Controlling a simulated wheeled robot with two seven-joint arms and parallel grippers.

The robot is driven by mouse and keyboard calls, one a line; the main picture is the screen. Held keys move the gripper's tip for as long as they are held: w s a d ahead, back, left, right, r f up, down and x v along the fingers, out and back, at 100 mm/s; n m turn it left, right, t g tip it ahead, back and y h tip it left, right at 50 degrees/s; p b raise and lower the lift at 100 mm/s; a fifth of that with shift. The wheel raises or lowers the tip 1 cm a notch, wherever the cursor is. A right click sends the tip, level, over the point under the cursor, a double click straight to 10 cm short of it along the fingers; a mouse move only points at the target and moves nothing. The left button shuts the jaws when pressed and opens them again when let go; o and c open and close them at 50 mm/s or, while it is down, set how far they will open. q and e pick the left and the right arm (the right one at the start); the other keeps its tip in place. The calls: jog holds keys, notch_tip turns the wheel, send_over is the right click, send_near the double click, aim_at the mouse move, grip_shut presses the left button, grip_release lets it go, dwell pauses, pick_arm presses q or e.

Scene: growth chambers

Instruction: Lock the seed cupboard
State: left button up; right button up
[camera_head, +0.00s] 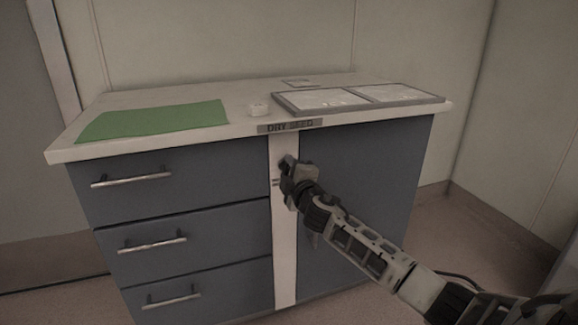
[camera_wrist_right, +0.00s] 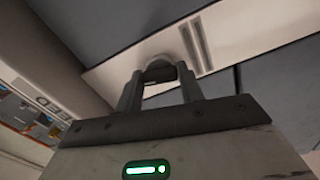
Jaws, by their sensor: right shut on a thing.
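The seed cupboard (camera_head: 365,180) has blue-grey fronts, a white top and a "DRY SEED" label (camera_head: 290,126) on its front edge. A white upright strip (camera_head: 285,255) runs between the drawers and the plain right-hand front; it also shows in the right wrist view (camera_wrist_right: 115,70). My right gripper (camera_head: 287,165) is at the upper part of this strip, shut on a small rounded lock knob (camera_wrist_right: 156,62). The fingers hide most of the knob. Two short dark marks (camera_wrist_right: 196,46) are on the strip beside it. My left gripper is out of view.
Three drawers with bar handles (camera_head: 132,180) fill the cupboard's left side. Walls stand behind and to the right; floor is open at right.

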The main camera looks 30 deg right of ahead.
jog(key=shift+n, duration=0.7)
jog(key=shift+n+p, duration=0.4)
jog(key=shift+n, duration=0.1)
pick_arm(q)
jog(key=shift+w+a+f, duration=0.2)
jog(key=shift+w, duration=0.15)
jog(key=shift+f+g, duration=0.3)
pick_arm(e)
jog(key=shift+f+n, duration=0.1)
jog(key=shift+n, duration=0.2)
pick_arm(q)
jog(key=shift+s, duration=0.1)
pick_arm(e)
jog(key=o, duration=1)
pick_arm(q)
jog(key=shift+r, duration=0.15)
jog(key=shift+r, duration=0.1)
pick_arm(e)
jog(key=shift+s, duration=0.1)
